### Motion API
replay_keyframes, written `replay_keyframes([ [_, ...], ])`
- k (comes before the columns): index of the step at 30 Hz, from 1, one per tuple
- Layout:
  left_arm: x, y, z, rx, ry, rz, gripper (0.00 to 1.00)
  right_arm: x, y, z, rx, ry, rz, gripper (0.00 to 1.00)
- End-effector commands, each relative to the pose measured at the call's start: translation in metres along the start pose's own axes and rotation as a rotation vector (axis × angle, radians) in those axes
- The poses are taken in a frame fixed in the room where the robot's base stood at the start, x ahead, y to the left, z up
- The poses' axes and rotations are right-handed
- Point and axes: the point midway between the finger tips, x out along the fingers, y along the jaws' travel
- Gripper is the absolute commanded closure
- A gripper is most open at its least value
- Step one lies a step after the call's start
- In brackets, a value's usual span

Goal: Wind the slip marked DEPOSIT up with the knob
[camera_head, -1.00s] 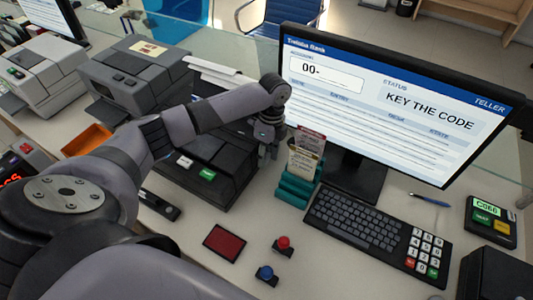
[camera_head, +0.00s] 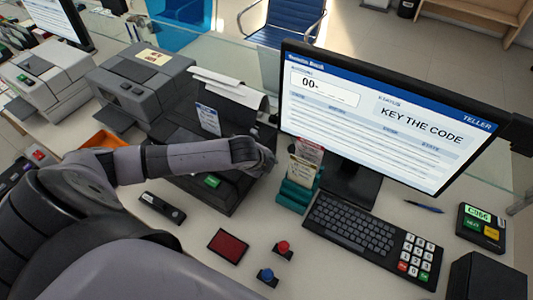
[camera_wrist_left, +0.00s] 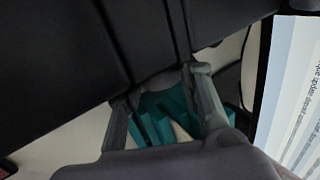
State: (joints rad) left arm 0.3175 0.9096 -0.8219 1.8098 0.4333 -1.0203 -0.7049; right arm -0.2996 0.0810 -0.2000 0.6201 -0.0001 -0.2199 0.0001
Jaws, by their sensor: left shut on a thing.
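The black slip printer (camera_head: 225,196) stands left of the monitor. A small slip with a blue header (camera_head: 208,120) stands up out of its top; its lettering is too small to read. My left gripper (camera_head: 266,163) is at the printer's right side, its fingers mostly hidden by my arm in the head view. In the left wrist view, my left gripper (camera_wrist_left: 160,92) has its fingers on either side of a dark grey rounded part, which looks like the knob (camera_wrist_left: 160,79), against the black printer body. It is shut on that part. My right gripper is not in view.
A teal holder (camera_head: 293,195) with paper slips (camera_head: 304,160) stands close to the right of my left gripper. The monitor (camera_head: 390,115), keyboard (camera_head: 350,226), red pad (camera_head: 228,245) and two stamps or buttons (camera_head: 283,249) lie around. A grey machine (camera_head: 140,80) is further left.

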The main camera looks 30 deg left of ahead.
Motion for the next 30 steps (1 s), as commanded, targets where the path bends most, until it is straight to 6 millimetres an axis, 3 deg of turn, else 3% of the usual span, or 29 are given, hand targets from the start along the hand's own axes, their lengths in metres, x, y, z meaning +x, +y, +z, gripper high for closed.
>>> replay_keyframes([
  [20,-0.0002,-0.0006,0.0007,-0.001,-0.004,-0.066,0.94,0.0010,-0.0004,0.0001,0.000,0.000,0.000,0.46],
  [21,-0.0002,-0.0006,0.0007,-0.001,-0.004,-0.066,0.64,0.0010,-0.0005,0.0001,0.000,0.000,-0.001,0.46],
  [30,0.0001,0.0003,0.0006,-0.001,-0.004,-0.063,0.46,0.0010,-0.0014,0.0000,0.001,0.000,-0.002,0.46],
])
